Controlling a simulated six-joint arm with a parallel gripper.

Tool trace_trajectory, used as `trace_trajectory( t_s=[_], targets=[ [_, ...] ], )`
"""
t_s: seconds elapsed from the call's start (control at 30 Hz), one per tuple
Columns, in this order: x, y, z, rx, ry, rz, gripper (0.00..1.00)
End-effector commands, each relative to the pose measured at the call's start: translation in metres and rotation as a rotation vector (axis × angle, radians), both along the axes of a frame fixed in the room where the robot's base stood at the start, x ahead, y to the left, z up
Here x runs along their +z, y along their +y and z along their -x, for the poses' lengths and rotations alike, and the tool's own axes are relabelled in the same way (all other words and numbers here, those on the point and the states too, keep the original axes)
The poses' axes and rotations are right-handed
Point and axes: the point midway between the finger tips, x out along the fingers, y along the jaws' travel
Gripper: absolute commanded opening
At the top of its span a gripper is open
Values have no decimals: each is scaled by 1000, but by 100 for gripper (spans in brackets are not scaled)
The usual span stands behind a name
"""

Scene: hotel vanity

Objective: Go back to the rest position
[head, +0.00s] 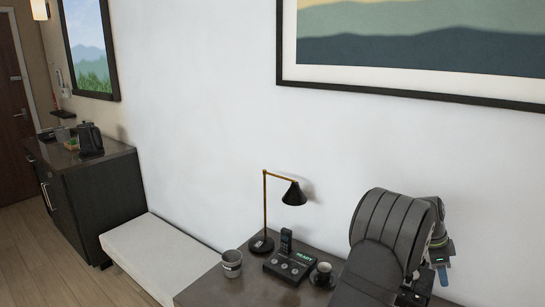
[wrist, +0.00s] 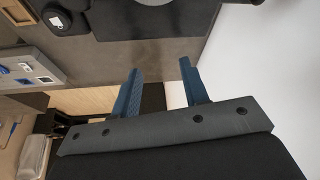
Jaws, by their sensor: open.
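My gripper (wrist: 160,66) is open and empty in the wrist view, its two blue fingers well apart with nothing between them. In the head view one blue finger (head: 443,277) shows at the right, beyond the bulk of my arm, near the wall. My arm hides the right part of the dark desk (head: 215,290). The gripper is apart from the objects on the desk in the head view.
On the desk stand a grey cup (head: 232,264), a black device (head: 288,266) with a green display, a dark mug (head: 322,275) and a lamp (head: 293,194). A white bench (head: 155,250) and a dark cabinet (head: 95,200) stand left. A grey box (wrist: 28,72) shows in the wrist view.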

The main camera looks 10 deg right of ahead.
Motion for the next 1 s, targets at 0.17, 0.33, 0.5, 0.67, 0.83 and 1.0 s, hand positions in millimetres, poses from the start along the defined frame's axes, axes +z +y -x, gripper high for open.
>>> trace_trajectory(
  t_s=[0.17, 0.33, 0.5, 0.67, 0.83, 1.0],
  targets=[
    [0, -12, -3, 130, 1, 0, 41],
    [-1, -21, -7, 241, -1, 0, 41],
    [0, -27, -11, 316, -2, 1, 41],
    [11, -23, -12, 315, -2, 1, 41],
    [12, -22, -12, 314, -2, 1, 41],
    [12, -22, -12, 312, -1, 1, 51]
  ],
)
